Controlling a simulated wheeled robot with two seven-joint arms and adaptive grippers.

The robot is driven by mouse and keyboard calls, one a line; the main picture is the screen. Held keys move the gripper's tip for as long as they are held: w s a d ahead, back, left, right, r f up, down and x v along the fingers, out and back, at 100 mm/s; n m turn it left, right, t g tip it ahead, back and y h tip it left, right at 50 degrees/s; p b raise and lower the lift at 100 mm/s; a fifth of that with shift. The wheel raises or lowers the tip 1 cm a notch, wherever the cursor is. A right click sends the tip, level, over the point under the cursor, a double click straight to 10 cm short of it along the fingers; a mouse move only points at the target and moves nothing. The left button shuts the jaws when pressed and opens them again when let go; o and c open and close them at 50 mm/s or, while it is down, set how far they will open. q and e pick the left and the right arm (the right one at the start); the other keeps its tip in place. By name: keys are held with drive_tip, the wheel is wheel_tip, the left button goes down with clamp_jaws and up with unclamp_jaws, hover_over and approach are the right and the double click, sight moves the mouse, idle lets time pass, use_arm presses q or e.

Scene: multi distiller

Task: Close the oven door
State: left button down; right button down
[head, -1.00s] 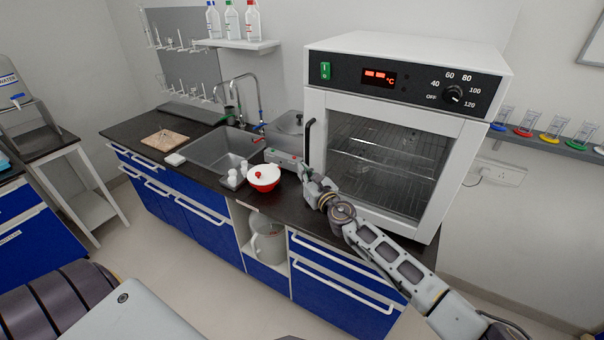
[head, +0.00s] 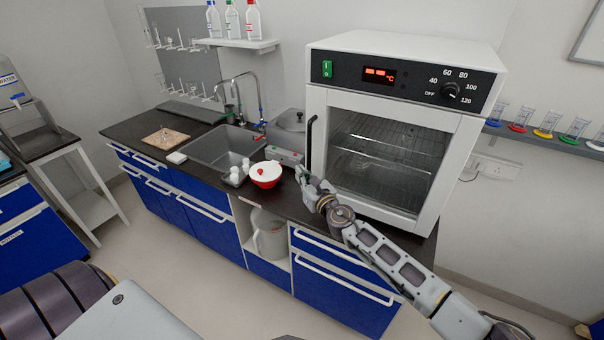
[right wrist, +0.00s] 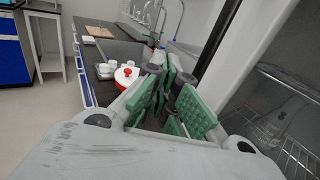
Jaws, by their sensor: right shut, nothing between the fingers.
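The white oven (head: 470,130) stands on the dark worktop at the right in the head view. Its glass-fronted door (head: 385,160) has a black vertical handle (head: 310,140) on the left edge. The door looks nearly flush with the body; I cannot tell whether a small gap remains. My right gripper (head: 301,174) is shut and empty, low in front of the door's left side, just below the handle. In the right wrist view its green finger pads (right wrist: 168,98) show beside the white oven frame (right wrist: 205,45). My left gripper is out of view.
A red and white bowl (head: 265,175) and small white containers (head: 236,177) sit left of my right gripper. A grey device (head: 284,156) lies behind them. The sink (head: 222,148) is further left. Wire racks (head: 385,145) show through the glass.

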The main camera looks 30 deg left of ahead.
drive_tip(key=s+d+p, duration=0.1)
drive_tip(key=s+p, duration=0.1)
drive_tip(key=s, duration=0.7)
drive_tip(key=shift+d, duration=0.3)
drive_tip(key=shift+r, duration=0.15)
idle(0.5)
